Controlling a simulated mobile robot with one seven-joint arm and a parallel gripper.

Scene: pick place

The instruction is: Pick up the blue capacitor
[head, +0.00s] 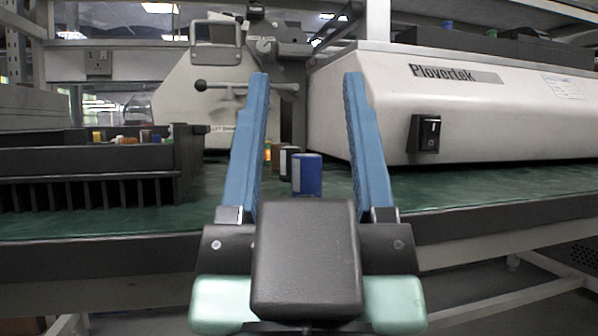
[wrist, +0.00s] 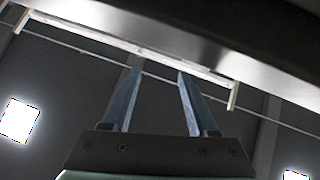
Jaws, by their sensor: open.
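The blue capacitor (head: 307,174) stands upright on the green bench top in the head view, a short cylinder with its lower end partly hidden behind my gripper's body. My gripper (head: 309,80) is open, its two long blue fingers pointing up and away on either side of the capacitor in the picture. Nothing is between the fingers in contact with them. In the wrist view the open fingers (wrist: 160,75) point at the ceiling and a shelf underside, and the capacitor does not show there.
A brown capacitor (head: 288,163) and other small parts stand just behind and left of the blue one. A black rack (head: 90,190) with small coloured parts is at left. A white Plovertek machine (head: 460,105) fills the right. A beige device (head: 215,95) stands behind.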

